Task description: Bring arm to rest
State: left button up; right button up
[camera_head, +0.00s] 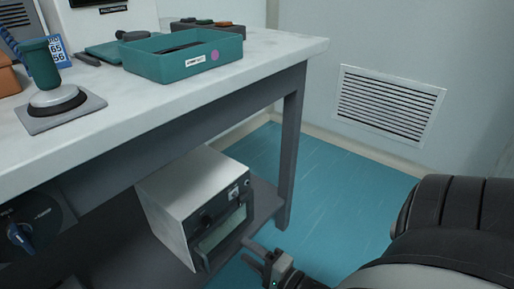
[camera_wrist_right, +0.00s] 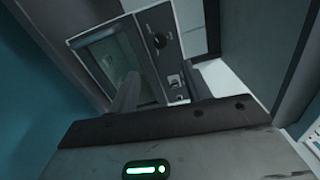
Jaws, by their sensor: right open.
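My right gripper (camera_head: 268,262) is at the bottom centre of the head view, low in front of the lower shelf. It is open, with nothing seen between its fingers. In the right wrist view its fingers (camera_wrist_right: 160,88) point toward the front of a white box-shaped instrument. That instrument (camera_head: 190,190) stands on the lower shelf, with a dark front panel and a window (camera_wrist_right: 112,62). I cannot tell whether the fingers touch it. My right arm comes in from the lower right. My left gripper is not in view.
The table (camera_head: 285,45) has a grey leg (camera_head: 291,140) to the right of the instrument. A green tray (camera_head: 180,65) and a green-handled tool on a square base (camera_head: 62,108) are on top. The blue floor (camera_head: 335,200) is open. A wall vent (camera_head: 388,103) is behind.

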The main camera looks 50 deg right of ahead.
jog(key=shift+s, duration=1)
